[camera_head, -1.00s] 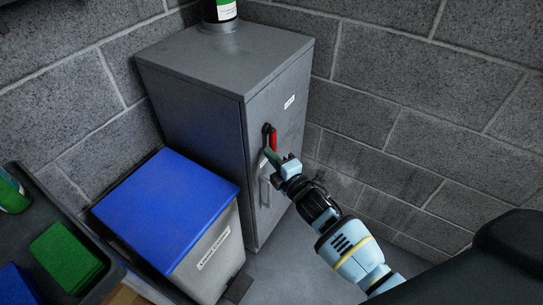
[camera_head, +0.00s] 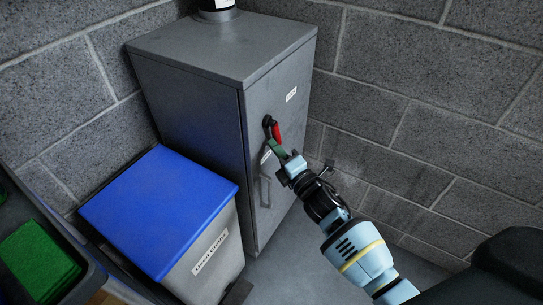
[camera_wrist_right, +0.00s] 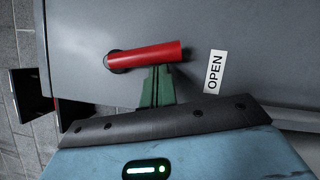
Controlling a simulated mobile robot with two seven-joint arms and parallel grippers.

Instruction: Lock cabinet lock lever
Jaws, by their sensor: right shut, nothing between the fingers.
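The grey cabinet (camera_head: 195,95) has a red lock lever (camera_head: 277,132) on its door, with a dark pivot at its top. My left gripper is not in view.
A door handle (camera_head: 265,188) is below the lever. A bin (camera_head: 160,205) with a blue lid stands left of the cabinet. A dark tray (camera_head: 80,230) holding a green block (camera_head: 38,260) is at the lower left. Grey block walls close in behind and to the right.

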